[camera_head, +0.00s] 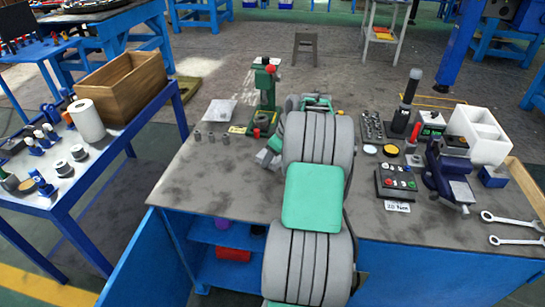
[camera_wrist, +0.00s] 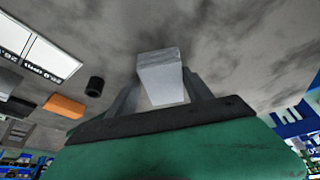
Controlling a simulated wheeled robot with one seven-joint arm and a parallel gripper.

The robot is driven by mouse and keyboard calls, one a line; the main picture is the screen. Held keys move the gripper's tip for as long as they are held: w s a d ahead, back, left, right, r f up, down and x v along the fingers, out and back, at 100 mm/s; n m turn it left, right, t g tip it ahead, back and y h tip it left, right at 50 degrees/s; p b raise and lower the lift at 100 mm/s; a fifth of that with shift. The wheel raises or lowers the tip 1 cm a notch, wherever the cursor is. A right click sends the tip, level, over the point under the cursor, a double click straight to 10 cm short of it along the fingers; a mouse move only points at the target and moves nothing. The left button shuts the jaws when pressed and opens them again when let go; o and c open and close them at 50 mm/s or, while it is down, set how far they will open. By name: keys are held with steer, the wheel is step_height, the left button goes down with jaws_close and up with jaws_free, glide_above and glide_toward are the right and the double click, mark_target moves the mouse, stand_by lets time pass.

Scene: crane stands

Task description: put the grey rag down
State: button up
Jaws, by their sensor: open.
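A pale grey, block-shaped thing (camera_wrist: 160,66) sits between the fingers of my gripper (camera_wrist: 161,80) in the wrist view. It may be the folded grey rag, but its form looks boxy and I cannot be sure. My gripper is open, with one finger on each side of the thing. The mottled grey bench top (camera_wrist: 235,40) shows beyond it. I cannot tell whether the thing rests on the bench top. In the head view the bench top (camera_head: 205,190) is plain, and my arm covers its middle and much of the gripper area.
A green drill press (camera_head: 263,98) and several small grey cylinders (camera_head: 211,137) stand left of my arm. A button box (camera_head: 396,182), a vise (camera_head: 450,170) and a white bin (camera_head: 480,135) stand right. The bench's front left is clear. A blue side table (camera_head: 75,200) stands farther left.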

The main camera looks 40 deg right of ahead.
steer(key=shift+s+a+f, duration=0.15)
steer(key=shift+a+f, duration=0.15)
steer(key=shift+f, duration=0.15)
steer(key=shift+s+a+f, duration=0.15)
steer(key=shift+a+f, duration=0.1)
steer(key=shift+f, duration=0.2)
steer(key=shift+r, duration=0.15)
steer(key=w+d+p+v, duration=0.1)
steer(key=p+v, duration=0.2)
steer(key=v, duration=1)
steer(key=a+r+m+g, duration=0.1)
steer(key=a+r, duration=0.1)
steer(key=a, duration=2.2)
steer(key=s+a+f+m, duration=0.1)
steer(key=s+a+f, duration=0.1)
steer(key=s+a, duration=0.5)
steer(key=s+a+f+g+h, duration=0.1)
steer(key=s+a+f, duration=0.2)
steer(key=s+a, duration=0.3)
steer(key=shift+s+a+f+m, duration=0.2)
steer(key=shift+s+a+m, duration=0.2)
steer(key=shift+s, duration=0.35)
